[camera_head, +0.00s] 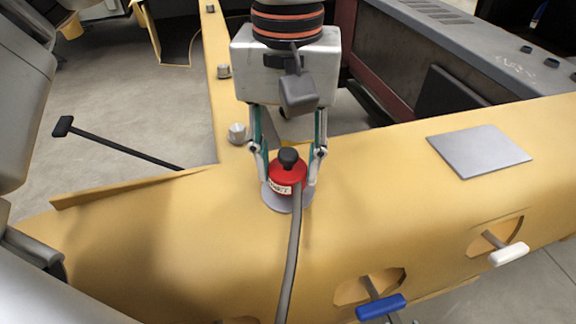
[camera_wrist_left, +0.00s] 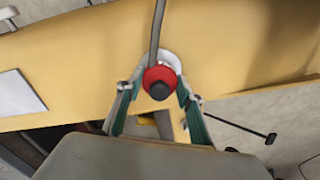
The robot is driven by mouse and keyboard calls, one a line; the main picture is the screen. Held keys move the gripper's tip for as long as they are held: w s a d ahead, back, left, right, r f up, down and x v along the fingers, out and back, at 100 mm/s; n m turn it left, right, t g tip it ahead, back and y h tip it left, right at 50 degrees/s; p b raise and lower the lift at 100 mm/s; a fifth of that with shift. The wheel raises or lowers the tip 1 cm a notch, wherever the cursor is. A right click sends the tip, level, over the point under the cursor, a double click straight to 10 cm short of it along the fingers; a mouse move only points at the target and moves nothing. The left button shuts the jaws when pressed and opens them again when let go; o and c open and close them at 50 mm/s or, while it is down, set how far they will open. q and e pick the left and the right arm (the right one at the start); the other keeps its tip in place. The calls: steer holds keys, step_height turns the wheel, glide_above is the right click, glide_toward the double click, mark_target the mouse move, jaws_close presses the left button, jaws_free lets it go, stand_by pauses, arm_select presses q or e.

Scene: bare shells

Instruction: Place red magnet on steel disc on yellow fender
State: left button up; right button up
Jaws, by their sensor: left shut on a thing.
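The red magnet (camera_head: 283,174) has a black knob on top, a white label and a grey cable running toward the bottom edge. My left gripper (camera_head: 288,180) is shut on the magnet, with a finger on each side; it also shows in the left wrist view (camera_wrist_left: 158,92). The round grey steel disc (camera_head: 275,202) lies on the yellow fender (camera_head: 180,225), directly beneath the magnet. The disc's edge shows around the magnet, also in the wrist view (camera_wrist_left: 173,60). I cannot tell whether the magnet touches it. My right gripper is not in view.
A grey square plate (camera_head: 479,151) lies on the fender to the right. Blue (camera_head: 381,307) and white (camera_head: 509,254) handles stick out of openings at the near side. Metal knobs (camera_head: 238,133) line the narrow yellow rail. The fender left of the disc is clear.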

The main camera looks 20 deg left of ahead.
mark_target(288, 154)
arm_select(q)
steer(key=shift+f, duration=0.6)
steer(key=o, duration=1.4)
steer(key=shift+f, duration=0.15)
steer(key=shift+c, duration=0.2)
step_height(288, 154, up, 11)
steer(key=shift+r+p, duration=0.15)
steer(key=shift+p, duration=0.6)
steer(key=shift+r, duration=0.55)
